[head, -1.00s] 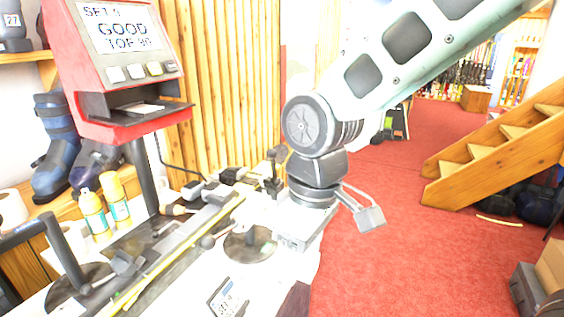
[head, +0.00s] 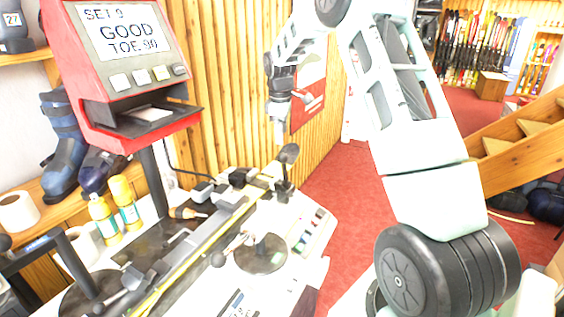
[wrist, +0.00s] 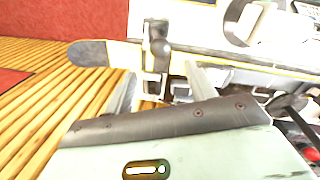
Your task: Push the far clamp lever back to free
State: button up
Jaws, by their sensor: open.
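The far clamp (head: 285,187) stands at the far end of the bench, a dark upright piece with a rounded dark head, likely its lever (head: 289,154). My gripper (head: 277,138) is open and empty, pointing down just above and left of that head in the head view. In the wrist view the clamp (wrist: 157,60) shows between my two fingers (wrist: 160,85), next to the ski's dark tip (wrist: 88,53). I cannot tell whether a finger touches it. The lever's exact angle is unclear.
A red display unit (head: 120,70) reads "SET 9 GOOD TOE 90". A black round base (head: 260,256) with a ball-knob lever stands nearer on the bench. Two yellow bottles (head: 125,203) stand at left. A slatted wood wall (head: 225,80) rises behind; red floor lies right.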

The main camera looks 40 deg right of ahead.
aim_at(283, 156)
jog(key=f+p, duration=0.1)
jog(key=f, duration=0.3)
jog(key=f+p, duration=0.1)
jog(key=f, duration=0.3)
jog(key=d+f+p, duration=0.1)
jog(key=f, duration=0.3)
jog(key=shift+w+d+f, duration=0.1)
jog(key=shift+w+f, duration=0.25)
jog(key=shift+w, duration=0.05)
grip_shut()
jog(key=shift+d, duration=0.1)
